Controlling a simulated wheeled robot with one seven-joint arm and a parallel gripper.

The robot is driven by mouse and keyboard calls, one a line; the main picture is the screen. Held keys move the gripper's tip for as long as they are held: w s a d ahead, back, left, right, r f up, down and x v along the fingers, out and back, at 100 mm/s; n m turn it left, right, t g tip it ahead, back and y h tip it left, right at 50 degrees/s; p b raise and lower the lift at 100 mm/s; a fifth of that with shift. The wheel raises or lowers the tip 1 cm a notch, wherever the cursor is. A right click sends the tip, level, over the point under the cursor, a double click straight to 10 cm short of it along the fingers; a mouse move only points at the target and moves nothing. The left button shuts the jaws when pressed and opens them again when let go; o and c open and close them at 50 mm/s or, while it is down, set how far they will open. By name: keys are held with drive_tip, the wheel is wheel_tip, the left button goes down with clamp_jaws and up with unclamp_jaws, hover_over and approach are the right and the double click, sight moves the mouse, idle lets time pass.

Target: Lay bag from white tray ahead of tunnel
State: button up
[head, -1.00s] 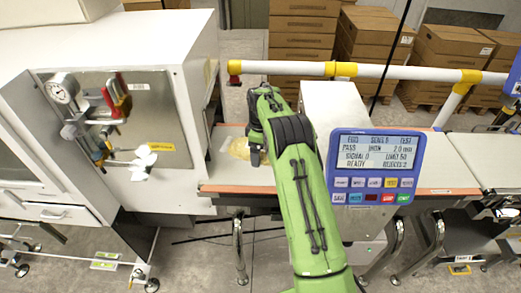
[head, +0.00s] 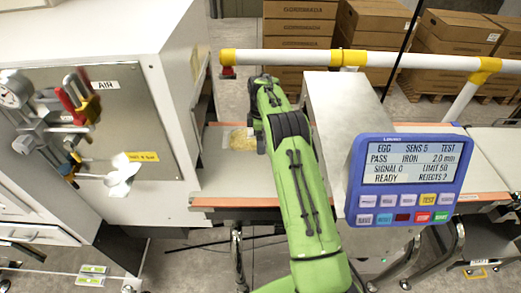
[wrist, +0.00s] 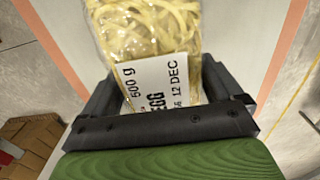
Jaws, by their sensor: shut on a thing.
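A clear bag of yellow noodles (wrist: 150,30) with a white label reading 500 g, EGG and 12 DEC is between the dark fingers of my gripper (wrist: 160,92). In the head view the bag (head: 238,138) shows at the left of my gripper, over the pale belt (head: 225,178). I cannot tell whether it touches the belt. The grey tunnel housing (head: 335,108) stands to the right of my arm, partly hidden by it and by its display panel. I cannot make out a white tray in these frames.
A blue-framed display panel (head: 408,178) stands at the right front of the tunnel. A white cabinet (head: 120,45) with valves is close on the left. A white rail with yellow joints (head: 348,58) runs behind the belt. Stacked cartons (head: 298,22) stand farther back.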

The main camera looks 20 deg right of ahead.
wheel_tip(320, 180, down, 5)
drive_tip(key=shift+w+f, duration=0.1)
drive_tip(key=shift+w, duration=0.05)
drive_tip(key=o, duration=1.1)
drive_tip(key=shift+f, duration=0.15)
